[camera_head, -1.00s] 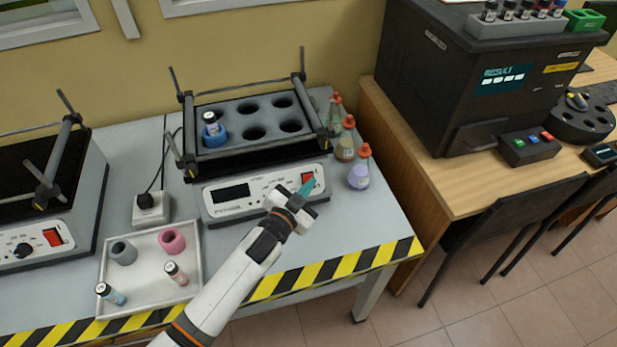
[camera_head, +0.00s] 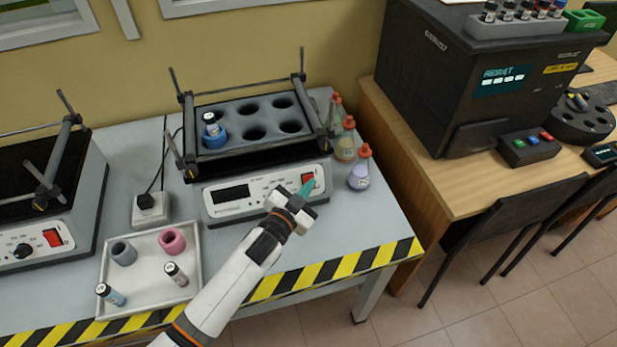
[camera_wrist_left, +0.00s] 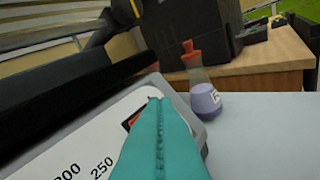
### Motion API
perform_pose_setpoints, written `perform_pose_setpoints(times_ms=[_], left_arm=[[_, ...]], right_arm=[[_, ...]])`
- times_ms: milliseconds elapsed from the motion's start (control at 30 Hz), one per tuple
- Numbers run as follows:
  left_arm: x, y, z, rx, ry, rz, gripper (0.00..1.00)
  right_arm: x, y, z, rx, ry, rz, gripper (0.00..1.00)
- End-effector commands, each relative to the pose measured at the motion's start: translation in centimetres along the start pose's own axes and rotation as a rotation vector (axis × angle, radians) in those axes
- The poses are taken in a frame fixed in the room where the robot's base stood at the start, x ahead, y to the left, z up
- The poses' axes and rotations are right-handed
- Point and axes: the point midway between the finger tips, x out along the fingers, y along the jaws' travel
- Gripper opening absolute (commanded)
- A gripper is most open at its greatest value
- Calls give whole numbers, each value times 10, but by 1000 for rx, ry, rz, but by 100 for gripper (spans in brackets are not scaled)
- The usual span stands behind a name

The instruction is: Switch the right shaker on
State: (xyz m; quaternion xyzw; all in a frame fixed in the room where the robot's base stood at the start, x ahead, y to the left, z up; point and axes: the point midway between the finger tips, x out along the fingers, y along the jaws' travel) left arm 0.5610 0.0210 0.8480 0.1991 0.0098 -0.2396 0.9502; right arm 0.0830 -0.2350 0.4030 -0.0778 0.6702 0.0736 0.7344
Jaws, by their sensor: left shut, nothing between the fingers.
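The right shaker (camera_head: 228,208) stands on the grey table, with a dark display and a red power switch (camera_head: 308,180) at the right end of its white front panel. My left gripper (camera_head: 309,188) is shut and empty, its teal fingertips right at the switch. In the left wrist view the shut fingers (camera_wrist_left: 160,125) cover most of the red switch (camera_wrist_left: 131,121); I cannot tell whether they touch it or which way it is tipped. The shaker's tray holds a blue ring with a vial (camera_head: 212,130) in one hole. My right gripper is not in view.
Several flasks with red stoppers (camera_head: 358,175) stand close to the shaker's right side. A white tray (camera_head: 150,300) with vials and ring holders lies at the front left. The left shaker (camera_head: 75,215) stands beyond a power socket (camera_head: 150,207).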

Motion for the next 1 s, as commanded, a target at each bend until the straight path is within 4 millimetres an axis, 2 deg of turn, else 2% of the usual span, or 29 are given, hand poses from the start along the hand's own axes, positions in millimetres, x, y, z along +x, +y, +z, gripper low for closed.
perform_pose_setpoints(times_ms=[1000], left_arm=[[6,4,-4,1,-1,0,0]], right_arm=[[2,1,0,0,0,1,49]])
